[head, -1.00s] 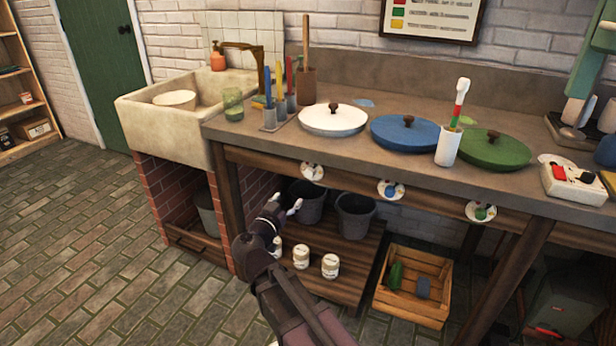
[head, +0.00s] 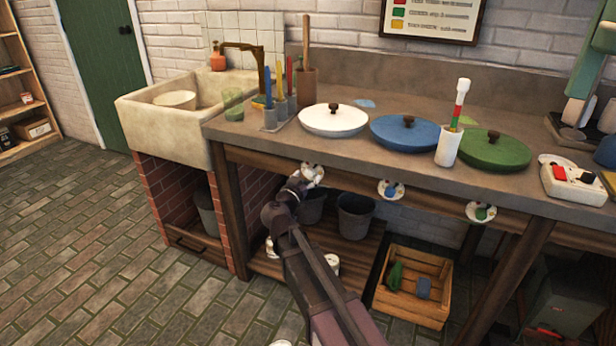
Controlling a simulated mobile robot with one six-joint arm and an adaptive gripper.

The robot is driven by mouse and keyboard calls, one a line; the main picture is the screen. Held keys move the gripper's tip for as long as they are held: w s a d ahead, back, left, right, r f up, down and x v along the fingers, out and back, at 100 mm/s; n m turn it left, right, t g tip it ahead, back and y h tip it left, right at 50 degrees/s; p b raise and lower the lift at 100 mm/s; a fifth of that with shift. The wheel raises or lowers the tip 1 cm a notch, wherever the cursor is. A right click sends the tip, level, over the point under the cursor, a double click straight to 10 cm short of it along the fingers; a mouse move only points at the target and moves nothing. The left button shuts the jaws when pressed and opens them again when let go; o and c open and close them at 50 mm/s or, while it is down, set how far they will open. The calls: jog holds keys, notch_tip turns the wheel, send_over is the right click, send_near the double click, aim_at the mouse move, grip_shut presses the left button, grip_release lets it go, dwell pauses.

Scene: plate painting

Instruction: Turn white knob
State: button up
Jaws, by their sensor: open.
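The white knob (head: 312,168) sits on a round pale dial on the front edge of the workbench, below the white-lidded plate (head: 333,119). My gripper (head: 307,176) is open and right at this dial, overlapping its lower left part. The gripper hides much of the knob, and I cannot tell whether the fingers touch it. A blue knob (head: 389,189) and a green knob (head: 481,212) sit on similar dials farther right along the same front edge.
A blue lid (head: 404,133) and a green lid (head: 494,150) lie on the workbench (head: 385,168). Dark buckets (head: 356,214) and pale jars stand on the shelf below. A wooden crate (head: 411,310) is on the floor. A stone sink (head: 160,120) is at left.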

jog(key=shift+w+d, duration=0.2)
jog(key=shift+w, duration=0.3)
jog(key=shift+c, duration=0.2)
grip_shut()
